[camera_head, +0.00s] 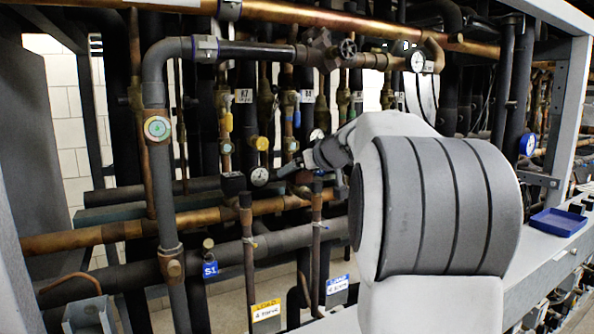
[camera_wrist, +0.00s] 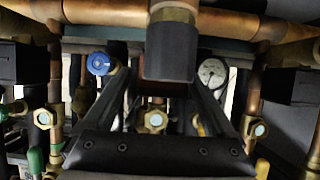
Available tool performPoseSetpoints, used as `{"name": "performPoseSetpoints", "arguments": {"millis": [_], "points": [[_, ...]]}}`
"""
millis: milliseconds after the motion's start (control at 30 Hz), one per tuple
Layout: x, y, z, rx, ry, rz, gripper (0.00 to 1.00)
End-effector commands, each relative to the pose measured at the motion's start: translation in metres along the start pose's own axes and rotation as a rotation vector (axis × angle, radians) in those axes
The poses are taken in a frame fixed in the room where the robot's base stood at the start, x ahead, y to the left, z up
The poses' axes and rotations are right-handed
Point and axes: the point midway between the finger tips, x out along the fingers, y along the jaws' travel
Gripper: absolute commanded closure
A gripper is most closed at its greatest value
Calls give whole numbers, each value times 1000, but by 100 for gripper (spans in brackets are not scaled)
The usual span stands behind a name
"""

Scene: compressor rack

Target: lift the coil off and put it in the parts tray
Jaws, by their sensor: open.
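The coil (camera_wrist: 170,52) is a black block on a brass stem at a copper pipe, in the upper middle of the wrist view. My gripper (camera_wrist: 168,80) is open, with one dark finger on each side of the coil's lower part in that view. I cannot tell whether the fingers touch it. In the head view my gripper (camera_head: 292,170) is at the pipework, left of my large arm link, and the coil is hardly distinguishable there. The parts tray (camera_head: 558,222) is blue and shallow, on the grey ledge at the right.
A white-faced gauge (camera_wrist: 212,72) and a blue knob or gauge (camera_wrist: 100,63) flank the fingers. Similar black blocks stand left (camera_wrist: 20,63) and right (camera_wrist: 290,85). A copper pipe (camera_head: 110,232) runs across the rack. Dark vertical pipes and a grey frame post crowd the surroundings.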

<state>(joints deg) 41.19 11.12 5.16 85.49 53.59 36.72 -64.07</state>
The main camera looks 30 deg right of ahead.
Motion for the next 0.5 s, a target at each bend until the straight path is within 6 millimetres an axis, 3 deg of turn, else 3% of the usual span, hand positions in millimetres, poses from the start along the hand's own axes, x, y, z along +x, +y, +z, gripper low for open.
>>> {"name": "performPoseSetpoints", "arguments": {"millis": [200,500], "points": [[1,0,0,-1,1,0,10],[0,0,0,0,1,1,64]]}}
